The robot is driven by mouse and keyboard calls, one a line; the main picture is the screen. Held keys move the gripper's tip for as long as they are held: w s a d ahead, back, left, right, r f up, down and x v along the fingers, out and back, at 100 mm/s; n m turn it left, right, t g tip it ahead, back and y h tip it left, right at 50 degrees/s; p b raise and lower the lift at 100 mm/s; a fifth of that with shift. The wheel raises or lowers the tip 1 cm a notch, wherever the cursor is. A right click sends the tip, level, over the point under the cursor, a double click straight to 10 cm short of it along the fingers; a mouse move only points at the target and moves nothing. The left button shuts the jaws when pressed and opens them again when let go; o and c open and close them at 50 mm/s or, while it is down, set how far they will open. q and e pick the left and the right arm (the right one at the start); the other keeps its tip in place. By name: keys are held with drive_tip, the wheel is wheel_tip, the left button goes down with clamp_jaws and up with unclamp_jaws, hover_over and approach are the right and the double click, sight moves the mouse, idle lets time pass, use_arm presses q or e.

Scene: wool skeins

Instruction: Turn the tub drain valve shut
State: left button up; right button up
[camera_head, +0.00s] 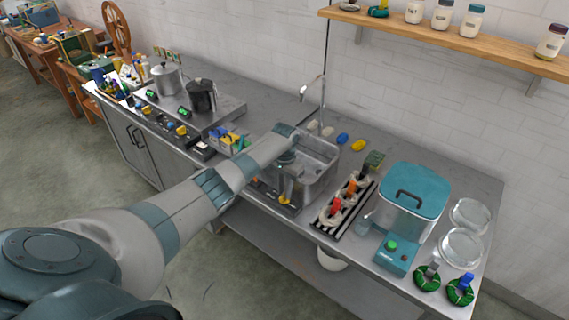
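The tub (322,160) is a grey rectangular basin set in the metal counter, under a thin tap. A small yellow handle (284,200), which looks like the drain valve, shows at the front of the tub on a dark strip. My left arm reaches in from the lower left. Its gripper (287,190) points down at the tub's front side, just above and very close to the yellow handle. I cannot tell whether it touches the handle, or whether its fingers are open or shut. My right gripper is not in view.
Right of the tub stand a striped rack (345,207) with wool skeins and a teal-lidded machine (412,205). Two pots (201,96) stand on a hob at the left. A wooden shelf (450,40) with jars hangs above.

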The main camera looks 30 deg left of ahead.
sight(284, 194)
use_arm(q)
wheel_tip(284, 194, up, 17)
drive_tip(key=b, duration=0.4)
drive_tip(key=shift+f, duration=0.2)
idle(0.3)
